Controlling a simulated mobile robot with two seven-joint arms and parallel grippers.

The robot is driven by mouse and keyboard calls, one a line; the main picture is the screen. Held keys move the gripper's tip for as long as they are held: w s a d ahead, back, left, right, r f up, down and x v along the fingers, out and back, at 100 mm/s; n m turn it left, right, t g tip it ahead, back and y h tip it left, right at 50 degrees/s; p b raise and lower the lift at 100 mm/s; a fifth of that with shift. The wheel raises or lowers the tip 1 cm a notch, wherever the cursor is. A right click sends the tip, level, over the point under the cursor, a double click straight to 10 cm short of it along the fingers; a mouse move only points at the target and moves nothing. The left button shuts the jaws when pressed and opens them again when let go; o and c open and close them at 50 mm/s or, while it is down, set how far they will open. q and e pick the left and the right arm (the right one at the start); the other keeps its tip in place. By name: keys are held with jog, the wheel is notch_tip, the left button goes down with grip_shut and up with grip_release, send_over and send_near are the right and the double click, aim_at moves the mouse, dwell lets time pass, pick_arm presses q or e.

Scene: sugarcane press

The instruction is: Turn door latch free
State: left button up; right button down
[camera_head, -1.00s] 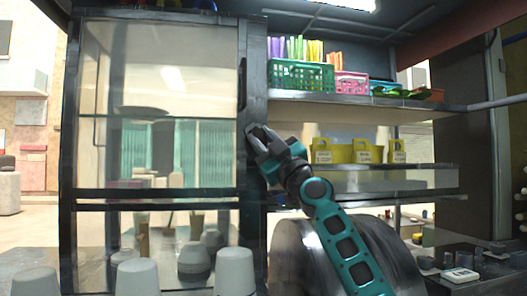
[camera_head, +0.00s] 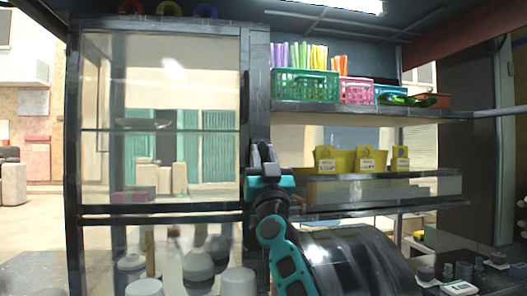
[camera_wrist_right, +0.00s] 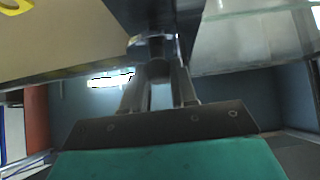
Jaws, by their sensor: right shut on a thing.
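The glass-fronted door's dark frame (camera_head: 160,211) fills the left half of the head view. My right gripper (camera_head: 263,152) is at the dark post along the door's right edge, with its fingers pointing up. In the right wrist view the gripper (camera_wrist_right: 160,75) has its two fingers close around a small metallic piece, the door latch (camera_wrist_right: 150,42). It is shut on that latch. In the head view the latch is mostly hidden by the fingers, and its exact angle cannot be told. My left gripper is not in view.
Right of the post, a shelf holds a green basket (camera_head: 305,86) and a pink basket (camera_head: 357,92). Yellow holders (camera_head: 335,160) stand on the shelf below. A large metal drum (camera_head: 360,260) is close to my right arm. Grey cups (camera_head: 237,283) stand at the bottom left.

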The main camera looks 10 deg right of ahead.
jog(key=shift+r, duration=0.1)
jog(key=c, duration=0.9)
grip_release()
jog(key=v, duration=1.3)
jog(key=shift+s, duration=0.1)
